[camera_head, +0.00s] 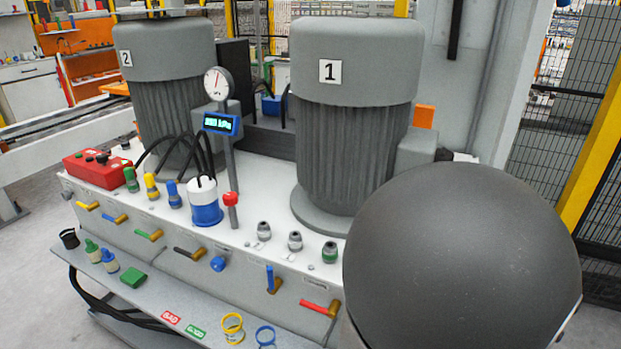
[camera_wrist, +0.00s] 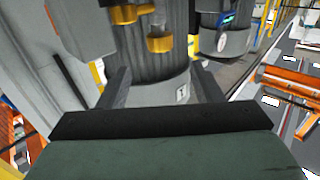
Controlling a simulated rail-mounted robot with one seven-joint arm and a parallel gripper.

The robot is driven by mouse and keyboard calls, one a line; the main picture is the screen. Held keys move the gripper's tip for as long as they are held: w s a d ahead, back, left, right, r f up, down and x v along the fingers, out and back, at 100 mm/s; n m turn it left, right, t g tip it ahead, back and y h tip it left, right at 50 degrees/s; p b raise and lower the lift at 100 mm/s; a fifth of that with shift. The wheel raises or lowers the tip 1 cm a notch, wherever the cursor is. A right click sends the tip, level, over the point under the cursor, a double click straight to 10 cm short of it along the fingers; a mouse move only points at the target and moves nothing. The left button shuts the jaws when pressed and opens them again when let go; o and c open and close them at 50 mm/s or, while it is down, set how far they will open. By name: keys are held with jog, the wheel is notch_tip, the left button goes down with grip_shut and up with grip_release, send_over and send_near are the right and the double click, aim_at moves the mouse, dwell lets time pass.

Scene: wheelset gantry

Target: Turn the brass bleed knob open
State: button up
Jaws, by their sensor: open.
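My gripper (camera_wrist: 162,84) shows in the wrist view with its two dark fingers wide apart and nothing between them. Beyond the fingers is the grey ribbed motor marked 1 (camera_wrist: 172,75). Two brass-coloured parts hang at the top of the wrist view: one brass part (camera_wrist: 127,14) at left, and a second brass part (camera_wrist: 159,44) below a greyish cylinder. I cannot tell which of them is the bleed knob. They lie past the fingertips, apart from them. In the head view no separate brass knob is clear, and my gripper is out of sight.
In the head view, motor 1 (camera_head: 350,150) and motor 2 (camera_head: 170,100) stand on the white bench top. A dial gauge (camera_head: 216,83) and a lit display (camera_head: 221,124) stand between them. Several coloured valve levers line the front, above a shelf (camera_head: 130,290). My arm's dark round link hides the right.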

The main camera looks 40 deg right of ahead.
jog(key=p+x, duration=0.7)
jog(key=x, duration=0.7)
jog(key=shift+p, duration=0.4)
jog(key=shift+a, duration=0.1)
jog(key=c, duration=1)
